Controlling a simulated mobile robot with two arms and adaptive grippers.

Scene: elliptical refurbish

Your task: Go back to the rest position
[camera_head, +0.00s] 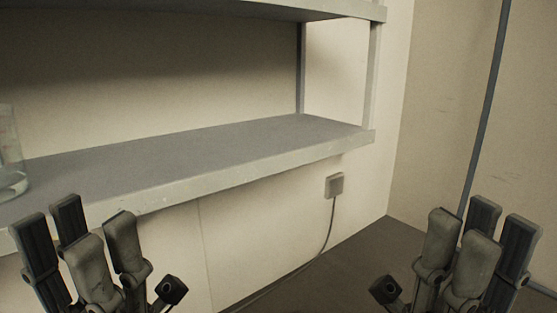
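My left gripper (97,240) is at the lower left of the head view, in front of the shelf's front edge. Its fingers point up and stand apart, with nothing between them. My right gripper (462,245) is at the lower right, over the dark floor and in front of the right wall. Its fingers also point up and stand apart, and I see nothing held in it. The lower ends of both grippers are cut off by the bottom of the picture.
A grey shelf board (200,155) runs along the back wall, with another board (290,8) above. A glass vessel (10,160) stands on the lower board at the left edge. A wall socket (334,185) has a cable. Dark floor (350,265) between the grippers is clear.

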